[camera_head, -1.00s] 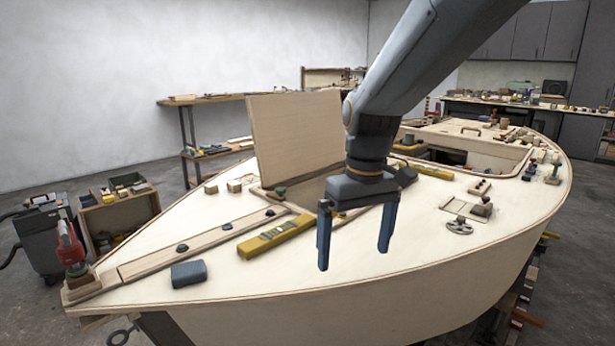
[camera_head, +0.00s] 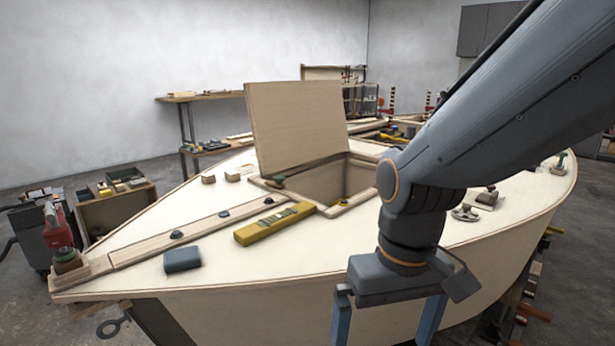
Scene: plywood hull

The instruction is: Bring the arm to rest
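My arm reaches in from the upper right of the head view, with my gripper (camera_head: 385,322) hanging at its end. Its two blue fingers point down and are spread apart, with nothing visible between them except the hull side. The fingertips run out of the bottom of the picture. The gripper is in front of the near side of the plywood hull (camera_head: 250,318), below the deck edge as seen here. My forearm and wrist cover part of the right side of the deck.
A raised plywood hatch lid (camera_head: 297,125) stands over an open hatch (camera_head: 340,182). A yellow level (camera_head: 273,222) and a dark blue block (camera_head: 182,260) lie on the deck. A shelf box (camera_head: 118,207) stands on the floor at left.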

